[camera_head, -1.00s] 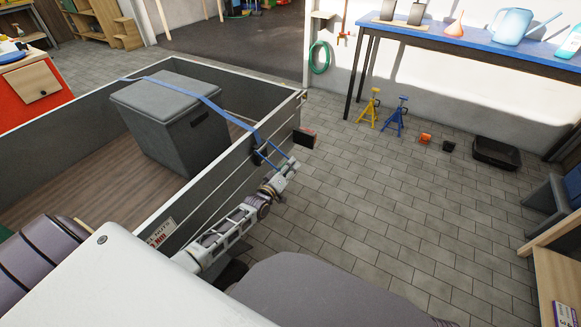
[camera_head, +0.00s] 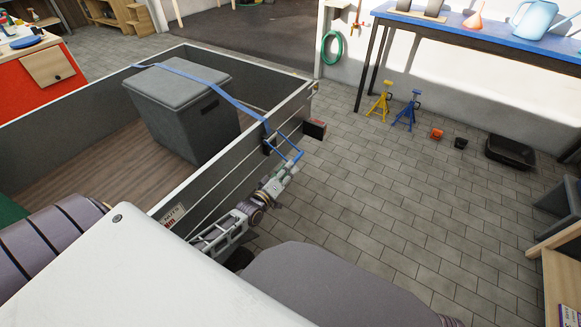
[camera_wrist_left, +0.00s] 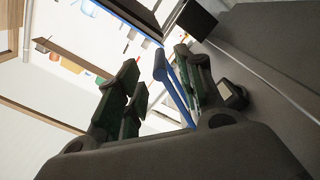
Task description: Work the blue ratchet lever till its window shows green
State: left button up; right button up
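The blue ratchet lever (camera_head: 286,140) sits on the outside of the grey trailer's side wall, where the blue strap (camera_head: 222,93) comes over the rim. The strap runs across the lid of a grey box (camera_head: 182,110). My left gripper (camera_head: 293,163) is at the lever's outer end. In the left wrist view the fingers (camera_wrist_left: 157,85) stand apart, with the blue lever (camera_wrist_left: 176,88) between them, nearer the right-hand finger. A firm grip does not show. The ratchet's window and its colour cannot be made out. My right gripper is not in view.
The trailer wall (camera_head: 230,163) runs beside my left arm. A dark block with a red face (camera_head: 315,129) juts out near its corner. Open paved floor (camera_head: 390,205) lies to the right. Yellow and blue stands (camera_head: 393,107) are under the blue-topped bench (camera_head: 455,30).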

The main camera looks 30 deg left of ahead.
pick_arm(q)
jog(key=shift+s+a, duration=0.1)
jog(key=shift+s, duration=1.55)
